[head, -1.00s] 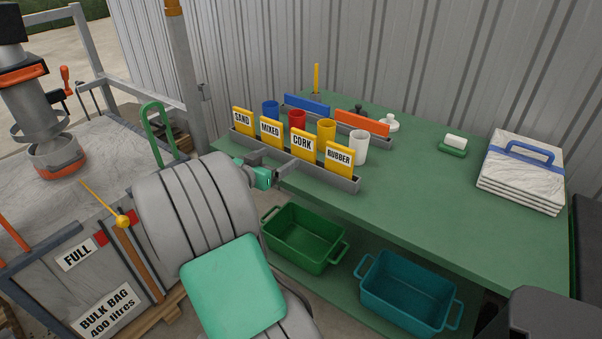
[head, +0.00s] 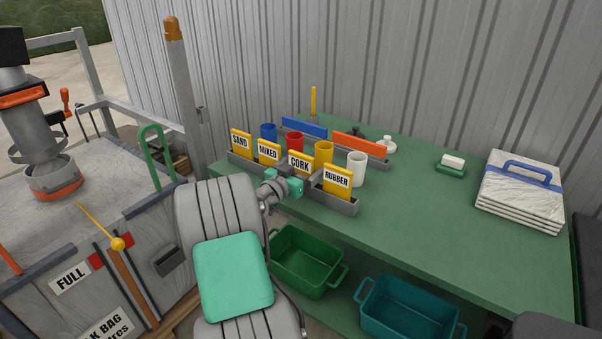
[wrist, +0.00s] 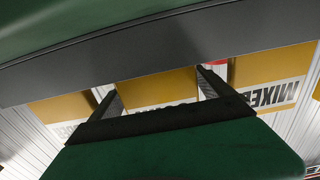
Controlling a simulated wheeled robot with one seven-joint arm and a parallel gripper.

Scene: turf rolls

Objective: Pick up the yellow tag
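Several yellow tags stand in a grey slotted rack (head: 332,203) on the green bench: SAND (head: 241,143), MIXED (head: 269,152), CORK (head: 300,163) and RUBBER (head: 337,182). My gripper (head: 299,175) is at the CORK tag, low down by the rack, and hides its lower part. In the wrist view, upside down, my gripper (wrist: 157,83) is open, with one finger at each side of the middle yellow tag (wrist: 157,90).
Blue (head: 268,132), red (head: 295,141), yellow (head: 324,153) and white (head: 357,168) cups stand close behind the tags. Green (head: 306,258) and teal (head: 408,305) crates sit below the bench.

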